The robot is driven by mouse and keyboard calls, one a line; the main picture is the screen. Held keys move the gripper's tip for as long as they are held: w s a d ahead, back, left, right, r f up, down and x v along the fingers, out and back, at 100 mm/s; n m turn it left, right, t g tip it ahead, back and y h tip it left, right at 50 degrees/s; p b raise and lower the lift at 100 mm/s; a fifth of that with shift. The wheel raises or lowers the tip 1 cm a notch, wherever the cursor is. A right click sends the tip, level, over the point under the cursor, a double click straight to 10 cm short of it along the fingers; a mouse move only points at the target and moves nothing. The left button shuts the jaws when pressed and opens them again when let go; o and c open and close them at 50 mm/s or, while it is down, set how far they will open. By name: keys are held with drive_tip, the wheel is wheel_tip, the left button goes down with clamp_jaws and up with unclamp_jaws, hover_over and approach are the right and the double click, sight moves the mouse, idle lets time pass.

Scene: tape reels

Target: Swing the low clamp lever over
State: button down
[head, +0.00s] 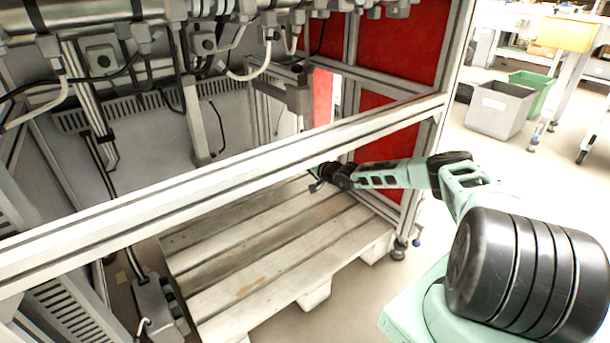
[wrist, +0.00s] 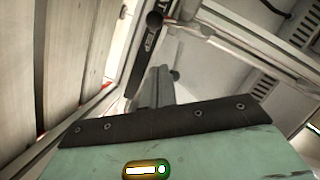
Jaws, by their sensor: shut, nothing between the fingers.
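In the wrist view a dark bar (wrist: 143,58) with a round knob at its upper end and white lettering stands just ahead of my gripper. It looks like the clamp lever, though its pivot is hidden. My gripper (wrist: 162,74) is shut and empty, its fingers rising past the black plate and close to the bar's lower right side. I cannot tell whether they touch it. A small dark knob shows just right of the fingertips. In the head view my gripper (head: 318,178) is low under the frame's front beam, above the pallet. I cannot make out the lever there.
A pale metal beam (head: 190,195) crosses in front of the work space, just above my forearm. A wooden pallet (head: 255,250) lies below. Red panels (head: 375,118) and frame posts stand behind the arm. Pipes and cables hang above. Grey and green bins stand on open floor at right.

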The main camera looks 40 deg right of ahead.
drive_tip(key=w+a+f+b, duration=0.2)
drive_tip(key=w+a+b, duration=0.2)
drive_tip(key=b, duration=0.4)
drive_tip(key=shift+w+f, duration=0.3)
drive_tip(key=shift+w, duration=0.45)
drive_tip(key=shift+w+a+r+p, duration=0.1)
drive_tip(key=shift+a+r+p, duration=0.05)
drive_tip(key=shift+p, duration=0.45)
drive_tip(key=shift+a+f+p, duration=0.65)
drive_tip(key=shift+a+p, duration=0.05)
drive_tip(key=shift+p, duration=2.4)
